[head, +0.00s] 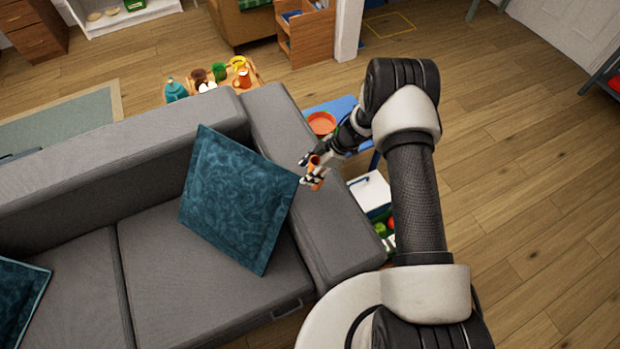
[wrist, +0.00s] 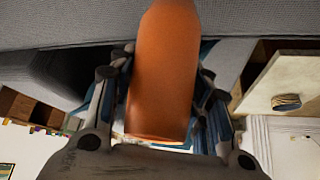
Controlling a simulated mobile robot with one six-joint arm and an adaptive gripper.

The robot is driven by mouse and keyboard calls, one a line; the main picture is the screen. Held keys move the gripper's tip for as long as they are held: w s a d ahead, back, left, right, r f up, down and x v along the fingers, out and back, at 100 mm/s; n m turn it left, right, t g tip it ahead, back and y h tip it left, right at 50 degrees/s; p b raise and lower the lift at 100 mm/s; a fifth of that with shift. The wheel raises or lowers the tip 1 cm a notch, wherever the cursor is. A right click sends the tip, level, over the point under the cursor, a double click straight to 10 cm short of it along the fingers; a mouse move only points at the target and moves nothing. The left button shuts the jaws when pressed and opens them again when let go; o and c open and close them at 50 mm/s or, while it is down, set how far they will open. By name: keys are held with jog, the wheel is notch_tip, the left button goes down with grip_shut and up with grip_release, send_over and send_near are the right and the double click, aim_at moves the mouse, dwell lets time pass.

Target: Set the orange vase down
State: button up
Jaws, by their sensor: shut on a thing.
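The orange vase (head: 316,166) is held in my gripper (head: 311,171), over or beside the grey sofa armrest near its outer edge in the head view. In the wrist view the vase (wrist: 163,70) fills the middle, between the two dark fingers of my gripper (wrist: 160,85). The fingers are shut on it from both sides. I cannot tell how high it is above the armrest. Part of the vase is hidden by the fingers.
The grey sofa armrest (head: 280,118) and a teal cushion (head: 238,200) are close by. A blue table (head: 343,106) bears an orange bowl (head: 321,123). A white-lidded box (head: 370,190) stands beside the armrest. A tray of several items lies behind the sofa. Floor at right is clear.

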jog(key=shift+f+b, duration=0.5)
jog(key=shift+f, duration=1.55)
jog(key=shift+f, duration=0.2)
jog(key=o, duration=1.2)
jog(key=shift+r, duration=0.15)
